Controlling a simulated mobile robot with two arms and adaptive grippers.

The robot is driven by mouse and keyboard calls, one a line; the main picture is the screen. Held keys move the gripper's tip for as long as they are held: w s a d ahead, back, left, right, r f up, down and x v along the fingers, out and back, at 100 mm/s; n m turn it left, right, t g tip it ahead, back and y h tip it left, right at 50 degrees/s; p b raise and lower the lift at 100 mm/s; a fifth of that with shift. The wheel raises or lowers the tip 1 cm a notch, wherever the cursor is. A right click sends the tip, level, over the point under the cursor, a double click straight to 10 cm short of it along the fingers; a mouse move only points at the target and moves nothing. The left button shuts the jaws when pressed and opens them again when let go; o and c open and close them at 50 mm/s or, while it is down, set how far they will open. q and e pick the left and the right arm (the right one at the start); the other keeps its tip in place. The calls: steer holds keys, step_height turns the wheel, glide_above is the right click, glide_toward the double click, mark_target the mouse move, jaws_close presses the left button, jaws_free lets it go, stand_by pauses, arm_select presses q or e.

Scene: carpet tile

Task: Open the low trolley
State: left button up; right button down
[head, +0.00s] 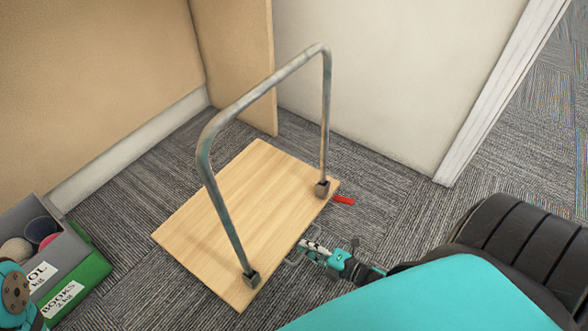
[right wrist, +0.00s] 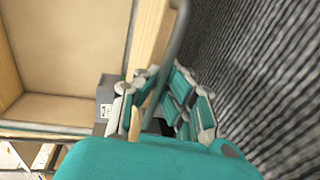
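The low trolley is a flat light-wood platform (head: 185,228) low over the carpet, with an upright, worn grey metal hoop handle (head: 262,90) across it on two dark brackets. A red lever (head: 343,200) sticks out at its right edge. My right gripper (head: 303,250) is low beside the platform's near right edge. In the right wrist view my right gripper (right wrist: 155,105) has its fingers apart, with the metal bar (right wrist: 172,55) and the wooden edge (right wrist: 149,30) showing beyond and between them. I cannot tell if they touch. My left gripper is out of view; only part of that arm shows.
At the lower left stand a grey bin (head: 62,258) holding balls and a green box (head: 88,277) labelled books. A tan panel (head: 238,60) and a white wall (head: 390,80) close off the back. Carpet (head: 400,190) is free to the right of the trolley.

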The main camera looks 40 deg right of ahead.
steer(key=shift+f+v, duration=0.2)
steer(key=shift+v, duration=0.9)
steer(key=shift+f+v, duration=0.25)
steer(key=shift+v, duration=0.85)
steer(key=c, duration=1.4)
jaws_free()
steer(key=v, duration=1.2)
steer(key=shift+r+p, duration=0.1)
steer(key=shift+p, duration=0.2)
